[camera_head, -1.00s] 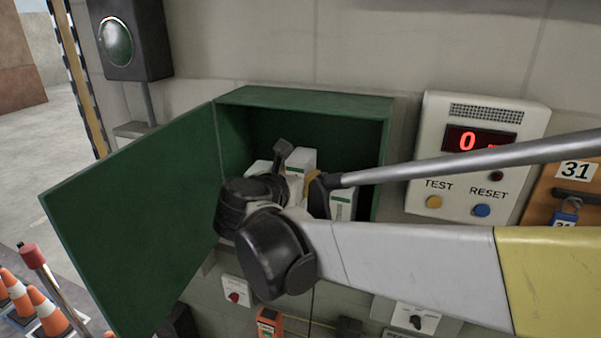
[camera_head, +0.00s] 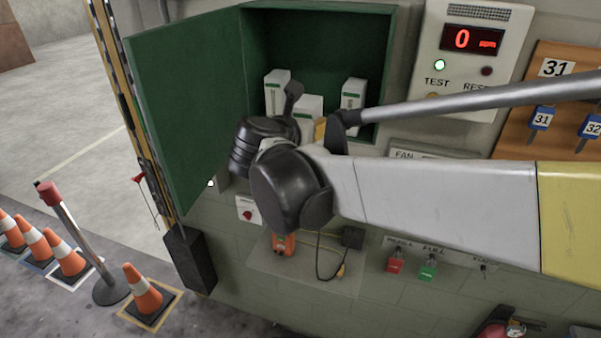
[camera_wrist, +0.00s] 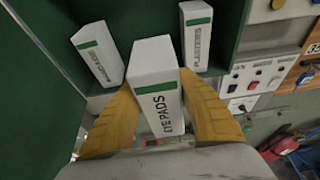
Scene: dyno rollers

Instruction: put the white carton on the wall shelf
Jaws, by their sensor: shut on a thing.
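My gripper (camera_wrist: 160,112) has its yellow fingers shut on a white carton (camera_wrist: 157,88) with a green band, lettered EYE PADS. The carton is upright, in front of the open green cabinet (camera_head: 318,5). In the head view, the top of this carton (camera_head: 308,104) shows above my wrist, which hides the rest. Whether its base is clear of the cabinet floor I cannot tell. A pale grey shelf-like surface (camera_head: 340,285) lies below the cabinet, with an orange device (camera_head: 283,245) and a cable on it.
Two more white cartons stand in the cabinet: a left one (camera_wrist: 97,53) and PLASTERS (camera_wrist: 196,37). The open cabinet door (camera_head: 190,110) is at left. A display box (camera_head: 472,60) and key board (camera_head: 560,95) are at right. Cones and a post (camera_head: 75,235) stand at lower left.

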